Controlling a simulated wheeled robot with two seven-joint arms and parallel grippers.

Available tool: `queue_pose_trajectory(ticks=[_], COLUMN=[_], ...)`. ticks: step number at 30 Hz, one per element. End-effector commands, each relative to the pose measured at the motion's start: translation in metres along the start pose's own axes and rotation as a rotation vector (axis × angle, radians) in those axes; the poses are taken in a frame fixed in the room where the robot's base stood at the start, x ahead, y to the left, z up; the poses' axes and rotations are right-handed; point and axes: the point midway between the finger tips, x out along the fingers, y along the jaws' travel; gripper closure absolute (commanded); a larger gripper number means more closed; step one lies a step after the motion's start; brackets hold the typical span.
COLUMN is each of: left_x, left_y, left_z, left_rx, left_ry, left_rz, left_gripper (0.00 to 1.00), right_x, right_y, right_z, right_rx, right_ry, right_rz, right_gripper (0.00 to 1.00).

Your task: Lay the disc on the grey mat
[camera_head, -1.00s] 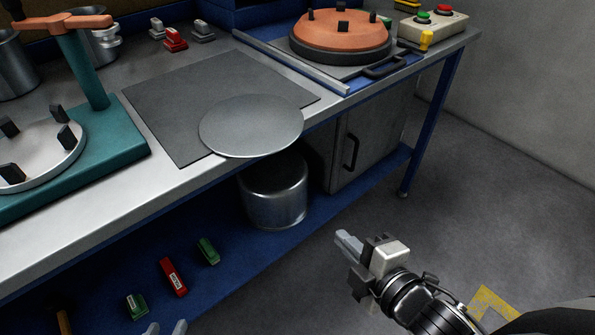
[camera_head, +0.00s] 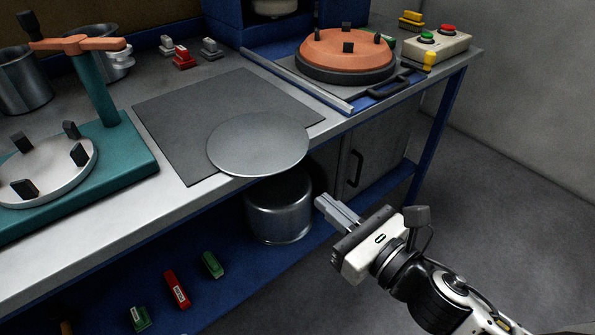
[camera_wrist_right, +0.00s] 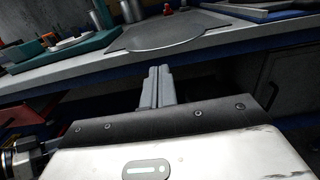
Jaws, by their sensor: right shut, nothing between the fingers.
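The disc (camera_head: 258,145) is a flat, round grey metal plate. It lies partly on the grey mat (camera_head: 190,115), over its front right part, and its near edge reaches past the mat to the bench's front edge. In the right wrist view the disc (camera_wrist_right: 160,32) lies beyond the fingers on the mat (camera_wrist_right: 130,40). My right gripper (camera_head: 328,208) is shut and empty, in front of the bench, below and to the right of the disc, apart from it. Its shut fingers also show in the right wrist view (camera_wrist_right: 157,85). My left gripper is not in view.
A teal press (camera_head: 125,150) with a round plate stands at left. An orange-topped round fixture (camera_head: 346,52) and a button box (camera_head: 437,42) stand at right. A metal pot (camera_head: 279,210) and several small red and green blocks (camera_head: 176,289) sit on the lower shelf.

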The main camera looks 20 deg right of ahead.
Motion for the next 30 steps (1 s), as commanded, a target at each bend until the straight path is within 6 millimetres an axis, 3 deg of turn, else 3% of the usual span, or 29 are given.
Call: queue_pose_trajectory(ticks=[6, 13, 30], left_x=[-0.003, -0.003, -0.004], left_y=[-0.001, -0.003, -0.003], left_z=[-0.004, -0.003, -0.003], left_rx=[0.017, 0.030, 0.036], left_ry=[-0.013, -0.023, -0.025], left_rz=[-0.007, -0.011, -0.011], left_gripper=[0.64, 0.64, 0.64], right_x=[0.042, 0.073, 0.083], right_y=[0.000, 0.000, -0.003], right_z=[0.003, 0.001, 0.000], right_rx=[0.001, 0.003, 0.003], right_ry=[-0.003, 0.000, 0.001], right_rz=[0.000, -0.001, -0.008], right_gripper=[1.00, 1.00, 1.00])
